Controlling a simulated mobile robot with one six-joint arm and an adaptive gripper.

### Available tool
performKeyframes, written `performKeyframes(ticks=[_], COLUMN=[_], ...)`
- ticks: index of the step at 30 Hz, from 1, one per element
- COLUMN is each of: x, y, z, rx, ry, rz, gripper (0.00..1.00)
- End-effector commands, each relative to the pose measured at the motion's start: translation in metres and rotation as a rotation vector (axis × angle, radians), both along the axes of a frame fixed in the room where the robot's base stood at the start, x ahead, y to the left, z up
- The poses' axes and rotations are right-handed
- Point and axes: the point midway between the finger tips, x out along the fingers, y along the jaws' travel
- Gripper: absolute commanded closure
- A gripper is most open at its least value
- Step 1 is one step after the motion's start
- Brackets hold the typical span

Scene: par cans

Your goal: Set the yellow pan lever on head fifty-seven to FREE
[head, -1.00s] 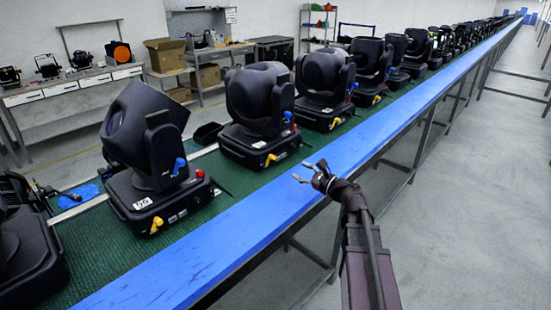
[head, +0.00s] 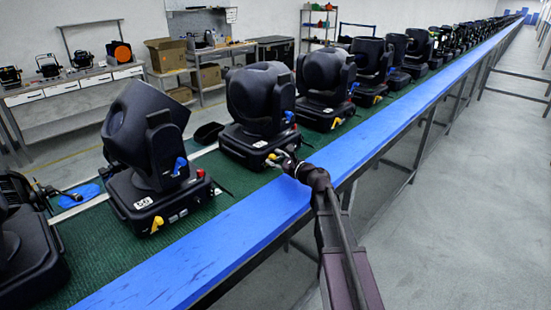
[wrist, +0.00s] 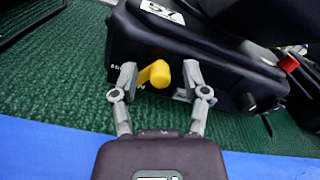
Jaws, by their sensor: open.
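Head fifty-seven (head: 258,100) stands on the green mat in the head view. Its white label, reading 57 (wrist: 162,11), shows at the top of the wrist view. Its yellow pan lever (wrist: 155,73) sticks out from the black base in the wrist view. My gripper (wrist: 159,80) is open, with one finger on each side of the lever; I see gaps, wider on the right. The lettering by the lever is partly hidden by the left finger. In the head view my gripper (head: 278,156) is at the front of that base.
A neighbouring head (head: 145,130) with its own yellow lever (head: 156,224) stands at the left. More heads run away to the right along the line. A blue rail (head: 240,225) edges the green mat (head: 95,250). A red part (wrist: 289,64) sits on the base's right.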

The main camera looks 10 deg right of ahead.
Motion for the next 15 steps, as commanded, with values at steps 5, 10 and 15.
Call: performKeyframes(ticks=[5, 10, 15], x=[0.0015, 0.0014, 0.0015], y=[0.001, 0.0006, 0.0003], z=[-0.0001, 0.0, 0.0001], rx=[0.0, 0.0, 0.0], ry=[0.0, 0.0, 0.0], rz=[0.0, -0.001, -0.001], gripper=[0.41, 0.41, 0.92])
